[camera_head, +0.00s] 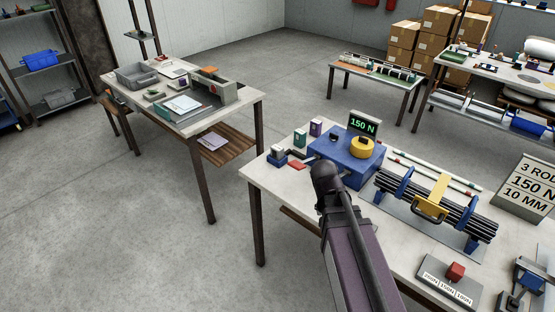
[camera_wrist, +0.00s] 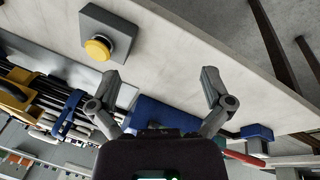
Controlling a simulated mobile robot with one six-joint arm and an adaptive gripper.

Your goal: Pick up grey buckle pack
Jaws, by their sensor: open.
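Three small upright packs stand at the back left of the near workbench in the head view. The leftmost, a pale grey one (camera_head: 278,152), looks like the grey buckle pack, though it is small here. It is beside a green pack (camera_head: 299,138) and a purple pack (camera_head: 316,127). In the wrist view I cannot make out the grey pack. My gripper (camera_wrist: 160,85) is open in the wrist view, fingers spread wide with nothing between them, above the bench. In the head view my dark arm covers part of the bench, and the fingers cannot be made out.
A blue unit (camera_head: 345,160) with a 150 N display stands behind my arm. Right of it a clamp fixture holds black rods (camera_head: 440,205). The wrist view shows a yellow button (camera_wrist: 98,49) on a grey box.

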